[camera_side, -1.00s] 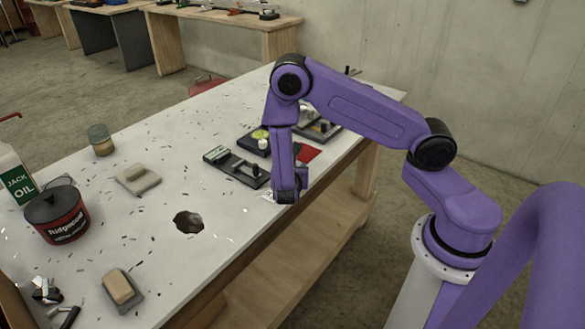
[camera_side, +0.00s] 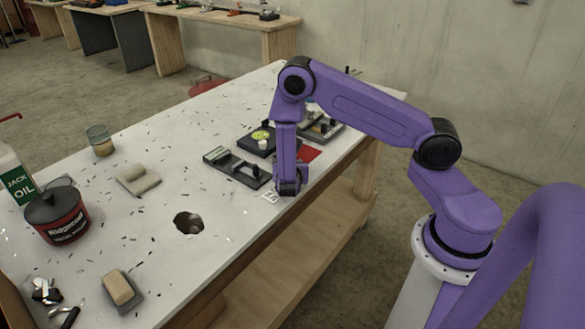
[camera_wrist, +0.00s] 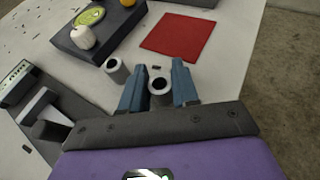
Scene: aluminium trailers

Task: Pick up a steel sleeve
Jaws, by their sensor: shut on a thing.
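My gripper (camera_wrist: 158,88) has blue fingers, shut on a grey steel sleeve (camera_wrist: 161,90), whose dark round bore faces up in the wrist view. A second steel sleeve (camera_wrist: 117,71) stands on the table just left of the fingers, apart from the held one. In the side view my gripper (camera_side: 287,190) is low over the table near its front edge, pointing down. A small pale shape (camera_side: 270,197) shows beside it, too small to make out. Whether the held sleeve is clear of the table cannot be told.
A red square (camera_wrist: 173,37) lies flat beyond the fingers. A dark block (camera_wrist: 97,31) with a white knob and a grey fixture (camera_wrist: 48,115) stand to the left. The table has a dark hole (camera_side: 188,222). A red tin (camera_side: 58,215) stands at far left.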

